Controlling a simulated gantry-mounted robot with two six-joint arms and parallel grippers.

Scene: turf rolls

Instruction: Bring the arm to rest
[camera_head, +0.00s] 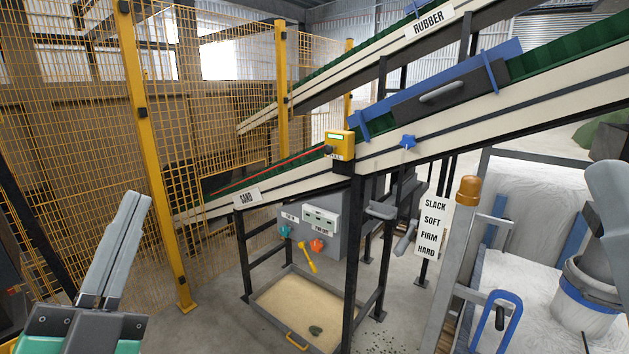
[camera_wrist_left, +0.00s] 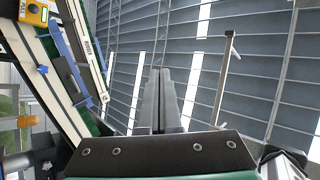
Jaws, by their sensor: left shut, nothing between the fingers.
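My left gripper (camera_head: 135,200) stands at the lower left of the head view, its two grey fingers pointing up and pressed together. It is shut and empty. In the left wrist view the same fingers (camera_wrist_left: 160,80) point up towards the metal-sheeted wall and roof, with nothing between them. The gripper is in free air, apart from the conveyors and the fence. My right gripper cannot be made out in either view.
A yellow mesh fence (camera_head: 137,100) rises behind the left gripper. The sand conveyor (camera_head: 290,190) slopes up to the right, with a sand tray (camera_head: 262,300) below.

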